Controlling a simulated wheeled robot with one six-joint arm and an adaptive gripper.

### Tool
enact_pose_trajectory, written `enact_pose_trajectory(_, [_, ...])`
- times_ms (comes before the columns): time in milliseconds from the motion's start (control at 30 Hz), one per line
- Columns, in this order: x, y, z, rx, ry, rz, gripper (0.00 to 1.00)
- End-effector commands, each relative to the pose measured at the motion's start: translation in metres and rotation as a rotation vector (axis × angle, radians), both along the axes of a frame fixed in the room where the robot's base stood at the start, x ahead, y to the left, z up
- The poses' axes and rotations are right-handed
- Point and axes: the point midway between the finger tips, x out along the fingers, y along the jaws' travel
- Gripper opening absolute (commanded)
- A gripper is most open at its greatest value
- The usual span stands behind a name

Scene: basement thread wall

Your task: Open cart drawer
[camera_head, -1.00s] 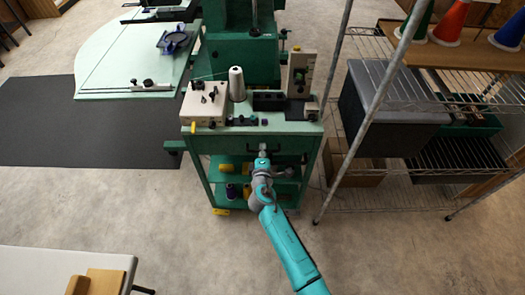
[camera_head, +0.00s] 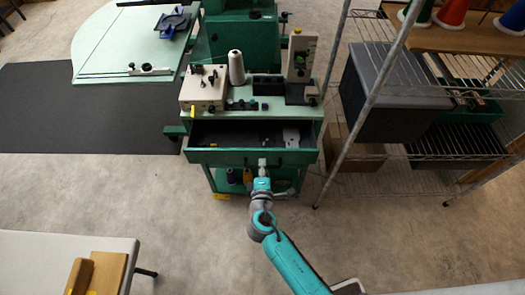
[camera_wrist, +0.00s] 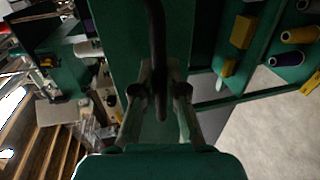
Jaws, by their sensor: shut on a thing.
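The green cart (camera_head: 308,113) stands in the middle of the head view. Its top drawer (camera_head: 225,157) is pulled out toward me, and its dark inside shows a few small items, among them a pale flat piece (camera_head: 291,137) at the right. My gripper (camera_head: 262,163) is at the middle of the drawer front. In the wrist view, my gripper (camera_wrist: 160,100) has its fingers on either side of the dark bar handle (camera_wrist: 157,50) on the green drawer front and is shut on it.
A white thread cone (camera_head: 236,68) and small devices stand on the cart top. A wire shelf rack (camera_head: 365,95) stands close on the right. A white table (camera_head: 118,247) is at the lower left. Open floor (camera_head: 150,195) lies in front.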

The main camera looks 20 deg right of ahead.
Motion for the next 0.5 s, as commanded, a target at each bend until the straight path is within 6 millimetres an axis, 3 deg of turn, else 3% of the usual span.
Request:
enact_pose_trajectory(133, [-0.016, 0.006, -0.001, 0.001, 0.002, 0.005, 0.0])
enact_pose_trajectory(467, [-0.018, 0.006, -0.001, 0.001, 0.001, 0.003, 0.0])
enact_pose_trajectory(500, [-0.018, 0.006, -0.001, 0.001, 0.001, 0.003, 0.16])
